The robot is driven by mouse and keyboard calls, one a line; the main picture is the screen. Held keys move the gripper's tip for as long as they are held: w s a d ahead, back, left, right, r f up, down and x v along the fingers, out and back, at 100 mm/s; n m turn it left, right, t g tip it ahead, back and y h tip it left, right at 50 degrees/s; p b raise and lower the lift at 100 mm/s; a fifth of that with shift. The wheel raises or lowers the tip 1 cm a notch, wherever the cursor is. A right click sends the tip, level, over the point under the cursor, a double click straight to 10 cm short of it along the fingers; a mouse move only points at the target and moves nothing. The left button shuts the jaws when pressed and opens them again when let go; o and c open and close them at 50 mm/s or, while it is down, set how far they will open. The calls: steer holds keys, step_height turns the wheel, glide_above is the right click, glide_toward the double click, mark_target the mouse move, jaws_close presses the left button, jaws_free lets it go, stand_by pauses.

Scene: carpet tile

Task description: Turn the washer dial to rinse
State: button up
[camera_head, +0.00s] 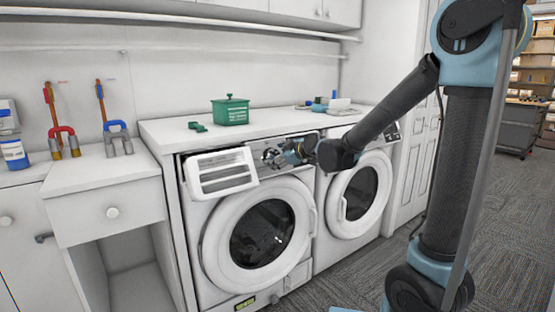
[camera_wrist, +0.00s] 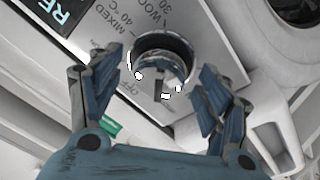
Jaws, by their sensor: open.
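The washer dial (camera_wrist: 163,52) is a round silver-grey knob on the control panel in the wrist view. Printed labels around it read OFF, MIXED 40 °C and WOOL 30. I cannot tell for sure which label it points to, and I see no full rinse label. My gripper (camera_wrist: 160,78) is open, with one blue finger on each side of the dial and gaps visible between fingers and knob.
The detergent drawer (camera_head: 221,172) of the left washer is pulled out, left of my gripper. A second front-loading machine (camera_head: 338,227) stands to the right. Carpet in front is clear.

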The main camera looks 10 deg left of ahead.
steer(key=v, duration=1)
steer(key=shift+s+d, duration=0.15)
steer(key=shift+d, duration=0.15)
